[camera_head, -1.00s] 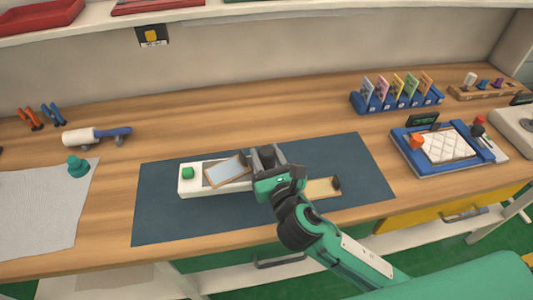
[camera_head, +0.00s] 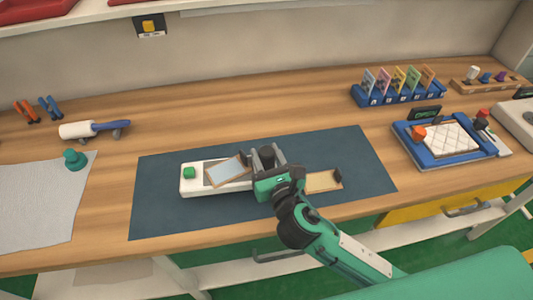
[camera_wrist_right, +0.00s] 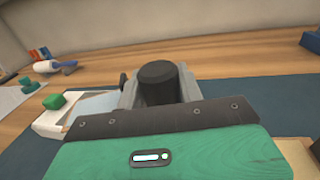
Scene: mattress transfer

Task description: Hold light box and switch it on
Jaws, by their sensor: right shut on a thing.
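The light box (camera_head: 200,187) is a long white box lying on the dark blue mat (camera_head: 160,217). It has a green button (camera_head: 190,172) at its left end and a tilted panel with a wooden frame (camera_head: 228,171) on top. My right gripper (camera_head: 266,160) is shut around a dark cylindrical knob at the box's right part. In the right wrist view, the dark knob (camera_wrist_right: 158,82) stands between the grey fingers, and the green button (camera_wrist_right: 54,101) shows at left. A small wooden-edged tray (camera_head: 322,181) lies just right of the gripper. The wrist hides the box's right end. My left gripper is not in view.
A blue-framed quilted pad (camera_head: 447,141) and a blue card rack (camera_head: 398,94) stand at right. The mat's right part is clear.

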